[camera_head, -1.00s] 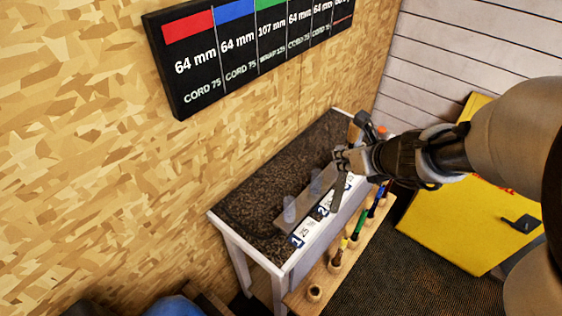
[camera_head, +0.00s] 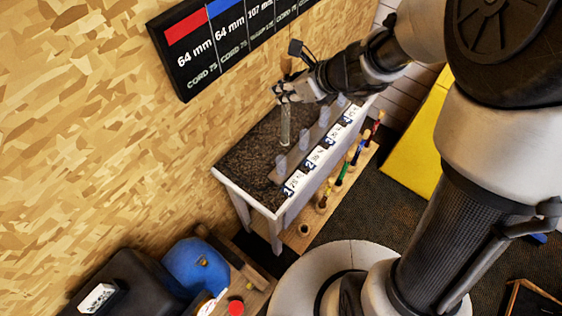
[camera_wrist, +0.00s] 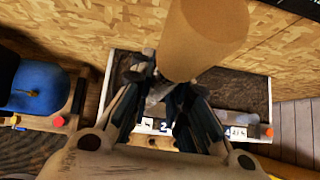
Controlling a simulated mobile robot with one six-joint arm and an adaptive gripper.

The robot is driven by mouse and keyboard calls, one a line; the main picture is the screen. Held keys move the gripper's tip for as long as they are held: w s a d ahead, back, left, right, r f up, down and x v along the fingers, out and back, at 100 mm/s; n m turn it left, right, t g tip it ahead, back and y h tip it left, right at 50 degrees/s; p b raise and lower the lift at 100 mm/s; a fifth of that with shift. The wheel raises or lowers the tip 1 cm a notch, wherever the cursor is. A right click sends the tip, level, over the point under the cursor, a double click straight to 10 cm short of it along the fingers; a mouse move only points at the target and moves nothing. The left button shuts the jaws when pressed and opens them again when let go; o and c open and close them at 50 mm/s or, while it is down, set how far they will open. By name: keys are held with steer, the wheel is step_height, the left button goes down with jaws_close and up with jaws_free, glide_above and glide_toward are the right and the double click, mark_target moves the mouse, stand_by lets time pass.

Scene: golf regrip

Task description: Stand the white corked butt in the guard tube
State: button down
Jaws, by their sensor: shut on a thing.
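My gripper (camera_head: 291,92) is shut on the corked butt, above the dark bench top. The butt's pale grey shaft (camera_head: 285,126) hangs nearly upright below the fingers, and its tan cork end sticks up above them. In the wrist view the cork (camera_wrist: 205,38) is large and close, and my gripper (camera_wrist: 160,92) is below it in the picture. Several clear tubes stand in a row along the numbered strip, such as this clear tube (camera_head: 281,164) by number 1. I cannot tell which one is the guard tube. The shaft's lower end appears apart from them.
The bench (camera_head: 240,170) stands against the chipboard wall. A lower wooden rack (camera_head: 330,205) in front holds several coloured butts. A black board (camera_head: 235,45) hangs above. A yellow cabinet (camera_head: 415,140) is at right, a blue rounded object (camera_head: 195,267) at lower left.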

mark_target(286, 136)
steer(key=shift+s+a+r+p, duration=0.1)
steer(key=shift+a+r+p, duration=0.35)
steer(key=shift+r, duration=0.25)
steer(key=shift+n, duration=0.3)
step_height(286, 136, down, 20)
steer(key=b, duration=0.5)
steer(key=shift+a, duration=0.1)
steer(key=shift+b, duration=0.3)
steer(key=shift+f, duration=0.1)
steer(key=c, duration=2)
jaws_free()
steer(key=shift+f, duration=0.1)
steer(key=o, duration=0.5)
steer(key=shift+c, duration=0.2)
